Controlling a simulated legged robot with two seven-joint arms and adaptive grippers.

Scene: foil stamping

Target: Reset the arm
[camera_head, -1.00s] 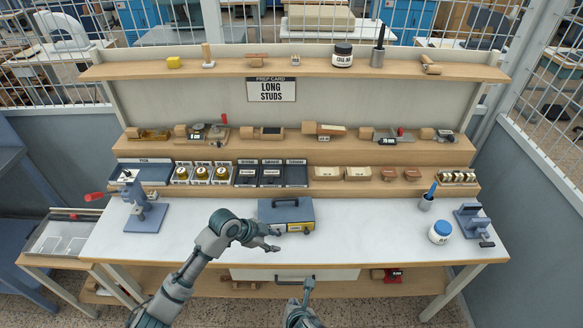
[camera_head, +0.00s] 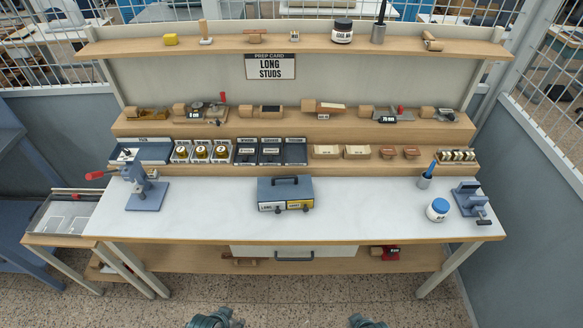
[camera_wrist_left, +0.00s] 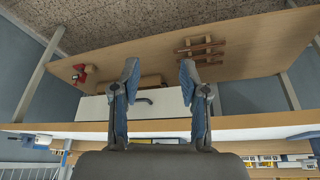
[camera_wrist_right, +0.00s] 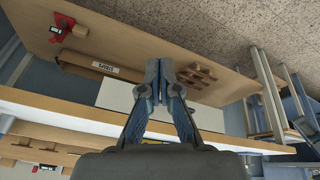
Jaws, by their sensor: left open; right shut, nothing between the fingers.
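My left gripper (camera_wrist_left: 158,75) is open in the left wrist view, with a clear gap between its blue-padded fingers and nothing in it. My right gripper (camera_wrist_right: 159,70) is shut in the right wrist view, its fingertips together and empty. Both are apart from the bench, in front of its lower part. In the head view only pieces of my two arms show at the bottom edge; the grippers are out of that view. The blue-grey box (camera_head: 285,190) with a black handle stands upright on the white worktop (camera_head: 215,215), with no gripper near it.
A blue press (camera_head: 147,190) with a red handle stands at the left of the worktop. A white jar (camera_head: 437,209), a blue-handled tool in a cup (camera_head: 426,179) and a blue clamp device (camera_head: 470,199) stand at the right. The drawer (camera_head: 330,253) is below; the floor in front is clear.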

